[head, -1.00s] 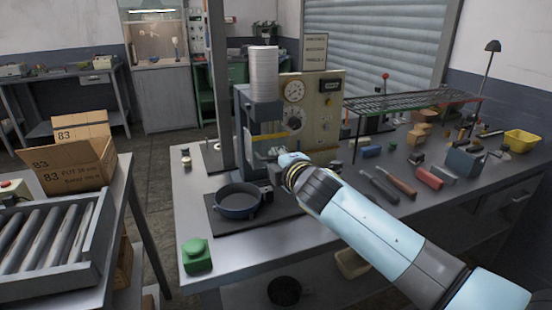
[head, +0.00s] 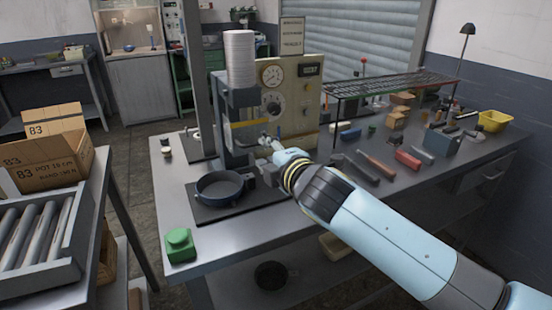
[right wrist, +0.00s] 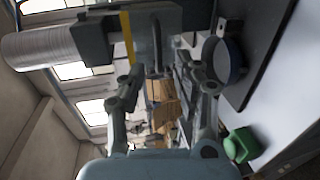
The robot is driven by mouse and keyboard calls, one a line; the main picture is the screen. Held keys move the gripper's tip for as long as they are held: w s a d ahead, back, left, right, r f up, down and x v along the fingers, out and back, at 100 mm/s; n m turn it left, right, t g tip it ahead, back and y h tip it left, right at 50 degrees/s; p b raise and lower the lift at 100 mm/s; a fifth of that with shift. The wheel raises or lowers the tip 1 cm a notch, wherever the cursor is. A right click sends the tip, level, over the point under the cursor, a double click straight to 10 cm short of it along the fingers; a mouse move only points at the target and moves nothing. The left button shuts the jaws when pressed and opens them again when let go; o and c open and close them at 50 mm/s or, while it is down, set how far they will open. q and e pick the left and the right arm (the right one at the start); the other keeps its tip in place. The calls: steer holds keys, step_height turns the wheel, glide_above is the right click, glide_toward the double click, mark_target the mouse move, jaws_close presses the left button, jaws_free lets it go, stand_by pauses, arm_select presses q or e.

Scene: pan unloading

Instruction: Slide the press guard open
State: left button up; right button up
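The press (head: 240,105) stands on the bench, a dark blue-grey frame with a white stacked cylinder on top and a yellow bar (head: 250,123) across its front. I cannot clearly make out the guard panel. My right gripper (head: 268,143) is at the press's front right side, small and partly hidden by its own wrist. In the right wrist view its two fingers (right wrist: 165,80) are spread apart. A dark upright bar (right wrist: 155,58) shows between or beyond them; contact cannot be told. The yellow bar also shows there (right wrist: 127,38). My left gripper is not in view.
A dark round pan (head: 220,187) sits on a black mat in front of the press. A gauge panel (head: 292,100) stands behind. Tools and a wire rack (head: 390,88) are to the right.

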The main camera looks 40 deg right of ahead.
steer(key=v, duration=0.5)
stand_by(0.4)
steer(key=s+a+f+m+g+y, duration=0.1)
steer(key=s+a+f+m+g, duration=0.1)
steer(key=s+m+g, duration=0.45)
steer(key=s+a+f+m+g+y, duration=0.1)
steer(key=s+a+f+m, duration=0.15)
steer(key=s, duration=0.75)
steer(key=s+a+f+m+g+y, duration=0.1)
steer(key=s+f+m+g, duration=0.1)
steer(key=s+m+g, duration=0.35)
step_height(320, 180, down, 32)
steer(key=s+d+b, duration=0.2)
steer(key=b, duration=0.7)
steer(key=s+f+b, duration=0.4)
steer(key=s+f, duration=0.6)
steer(key=f, duration=0.3)
steer(key=s+d+f+g+b, duration=0.1)
steer(key=s+f+b, duration=0.3)
steer(key=s+f, duration=0.6)
step_height(320, 180, down, 5)
steer(key=shift+d+r, duration=0.15)
steer(key=shift+r, duration=0.1)
